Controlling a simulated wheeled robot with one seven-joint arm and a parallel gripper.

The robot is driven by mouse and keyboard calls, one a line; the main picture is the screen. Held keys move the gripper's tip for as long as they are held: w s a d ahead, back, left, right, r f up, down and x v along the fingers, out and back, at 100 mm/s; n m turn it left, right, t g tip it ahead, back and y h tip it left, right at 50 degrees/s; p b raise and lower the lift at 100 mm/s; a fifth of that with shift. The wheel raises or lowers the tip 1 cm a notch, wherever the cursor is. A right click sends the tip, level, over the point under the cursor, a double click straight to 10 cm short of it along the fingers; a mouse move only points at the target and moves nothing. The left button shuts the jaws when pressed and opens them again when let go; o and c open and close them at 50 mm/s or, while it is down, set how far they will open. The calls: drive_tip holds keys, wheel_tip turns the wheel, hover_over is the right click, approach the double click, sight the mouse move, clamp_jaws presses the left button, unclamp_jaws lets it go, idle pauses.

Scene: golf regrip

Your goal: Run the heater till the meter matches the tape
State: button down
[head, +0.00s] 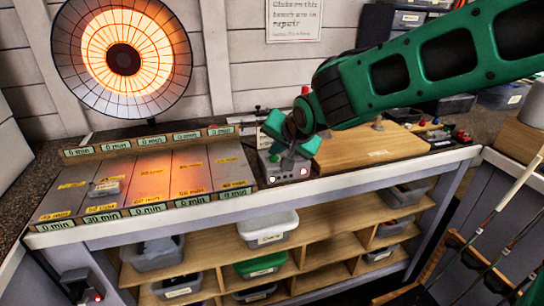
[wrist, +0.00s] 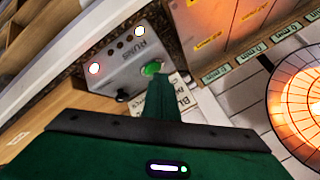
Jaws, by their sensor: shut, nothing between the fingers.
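The heater (head: 124,60) glows orange behind the bench. Its glow also shows in the wrist view (wrist: 305,95). The bench panel has several lanes with yellow tape labels. A small grey piece (head: 105,187) lies on the second lane from left. The front meter (head: 100,217) below that lane seems to read 30 min; its tape (head: 100,208) is too small to read surely. Other meters seem to read 0 min. A grey control box (wrist: 135,60) has a green button (wrist: 153,68), a red light and a white light. My gripper (head: 287,148) is shut and empty, its tip right at the button; contact is unclear.
A wooden board (head: 370,145) lies right of the box. Shelves below hold several bins (head: 268,228). Golf clubs (head: 500,200) lean in a rack at the right. A notice (head: 294,20) hangs on the wall.

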sight(275, 160)
drive_tip(key=shift+r, duration=0.9)
wheel_tip(275, 160, up, 5)
idle(0.7)
idle(0.3)
